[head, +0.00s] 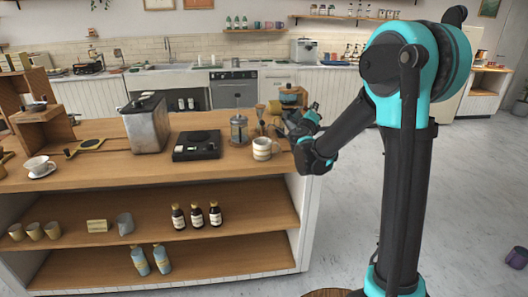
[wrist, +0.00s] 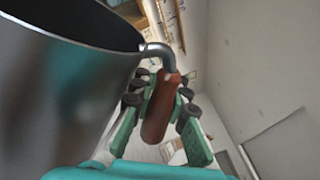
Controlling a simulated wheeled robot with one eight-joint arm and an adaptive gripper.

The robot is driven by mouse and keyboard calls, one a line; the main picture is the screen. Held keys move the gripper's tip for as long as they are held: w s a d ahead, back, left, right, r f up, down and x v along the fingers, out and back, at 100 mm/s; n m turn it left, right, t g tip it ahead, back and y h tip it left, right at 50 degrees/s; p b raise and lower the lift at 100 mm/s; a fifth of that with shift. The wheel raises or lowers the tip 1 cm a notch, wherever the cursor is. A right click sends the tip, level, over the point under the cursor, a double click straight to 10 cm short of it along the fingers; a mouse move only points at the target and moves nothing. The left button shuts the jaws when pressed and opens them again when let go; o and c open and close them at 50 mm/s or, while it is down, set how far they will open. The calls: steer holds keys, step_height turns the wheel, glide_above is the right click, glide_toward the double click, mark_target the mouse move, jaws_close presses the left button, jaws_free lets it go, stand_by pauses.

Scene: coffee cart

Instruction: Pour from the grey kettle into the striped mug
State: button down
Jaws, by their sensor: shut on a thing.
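The grey kettle (wrist: 60,85) fills the left of the wrist view, with its dark open top and a reddish-brown handle (wrist: 157,115). My gripper (wrist: 160,95) is shut on this handle, with its green fingers on both sides. In the head view my gripper (head: 304,124) is at the right end of the wooden counter, and I cannot clearly make out the kettle there. The striped mug (head: 262,149), white and tan, stands upright on the counter near its right front edge, just left of my gripper. The wrist view does not show the mug.
A glass press (head: 239,130), a black scale-like device (head: 197,146) and a grey metal bin (head: 147,124) stand left of the mug. A pour-over stand (head: 262,117) and a teal-topped device (head: 289,96) are behind it.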

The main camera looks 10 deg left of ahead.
steer(key=shift+f, duration=0.1)
steer(key=shift+d+f+m, duration=0.2)
steer(key=shift+f+m, duration=0.15)
steer(key=shift+f, duration=0.1)
steer(key=shift+d+f+m, duration=0.2)
steer(key=shift+f+m, duration=0.15)
steer(key=shift+f, duration=0.1)
steer(key=shift+r, duration=0.1)
steer(key=shift+a+r+n, duration=0.15)
steer(key=shift+r+n, duration=0.15)
steer(key=shift+r, duration=0.05)
stand_by(0.5)
steer(key=shift+a+r+n, duration=0.2)
steer(key=shift+r+n, duration=0.1)
steer(key=shift+r, duration=0.1)
stand_by(0.3)
steer(key=shift+a+r, duration=0.15)
steer(key=shift+r, duration=0.25)
steer(key=shift+r+n, duration=0.1)
steer(key=shift+n, duration=0.2)
